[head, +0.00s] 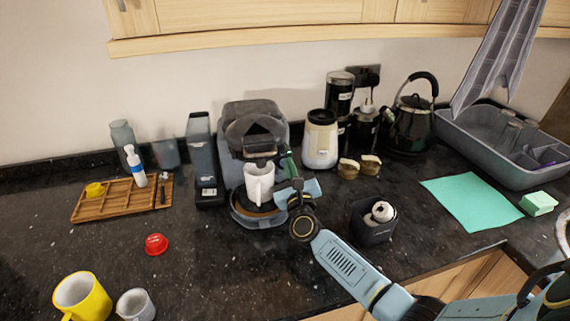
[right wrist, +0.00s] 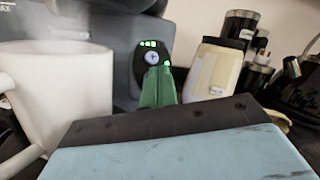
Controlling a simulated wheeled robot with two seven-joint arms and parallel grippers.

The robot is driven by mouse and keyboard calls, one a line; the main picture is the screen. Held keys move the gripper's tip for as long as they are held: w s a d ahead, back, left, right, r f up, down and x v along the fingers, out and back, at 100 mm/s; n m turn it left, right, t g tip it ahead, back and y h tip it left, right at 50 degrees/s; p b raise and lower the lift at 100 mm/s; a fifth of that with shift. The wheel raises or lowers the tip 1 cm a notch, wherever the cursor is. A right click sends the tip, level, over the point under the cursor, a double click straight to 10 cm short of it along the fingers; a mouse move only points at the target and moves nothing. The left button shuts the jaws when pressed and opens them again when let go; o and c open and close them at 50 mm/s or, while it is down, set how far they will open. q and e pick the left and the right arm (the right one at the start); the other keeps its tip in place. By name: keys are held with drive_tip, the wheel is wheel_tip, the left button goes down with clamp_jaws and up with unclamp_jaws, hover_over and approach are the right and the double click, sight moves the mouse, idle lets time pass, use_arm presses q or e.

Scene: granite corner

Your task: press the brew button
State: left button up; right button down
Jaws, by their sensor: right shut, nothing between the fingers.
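The grey coffee machine (head: 254,115) stands against the back wall. A white mug (head: 259,186) sits on its drip tray, and the mug also fills the left of the right wrist view (right wrist: 62,95). A dark panel on the machine's front holds a round pale button (right wrist: 152,58) with several green lights around it. My right gripper (head: 287,163) is shut and empty, its green fingers to the right of the mug. In the right wrist view the fingertips (right wrist: 157,72) are just below the button; I cannot tell whether they touch the panel. My left gripper is not in view.
A dark bin (head: 372,222) is near my right forearm. A wooden tray (head: 118,199), red capsule (head: 156,244) and yellow mug (head: 82,296) are on the left. The front-middle counter is clear.

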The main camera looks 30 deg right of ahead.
drive_tip(key=shift+w+a+f+b, duration=0.15)
drive_tip(key=shift+f+b, duration=0.2)
drive_tip(key=shift+f, duration=0.1)
idle(0.7)
drive_tip(key=shift+s+a+f+p, duration=0.1)
drive_tip(key=shift+s+p, duration=0.2)
drive_tip(key=shift+p, duration=0.05)
drive_tip(key=shift+s, duration=0.25)
drive_tip(key=shift+s+r+p, duration=0.35)
drive_tip(key=shift+s+p, duration=0.05)
drive_tip(key=shift+p, duration=0.1)
drive_tip(key=s+p, duration=0.1)
drive_tip(key=s+r, duration=0.1)
drive_tip(key=s+r+p, duration=0.1)
drive_tip(key=shift+s+d+r+p, duration=0.2)
drive_tip(key=shift+d+p, duration=0.1)
idle(0.4)
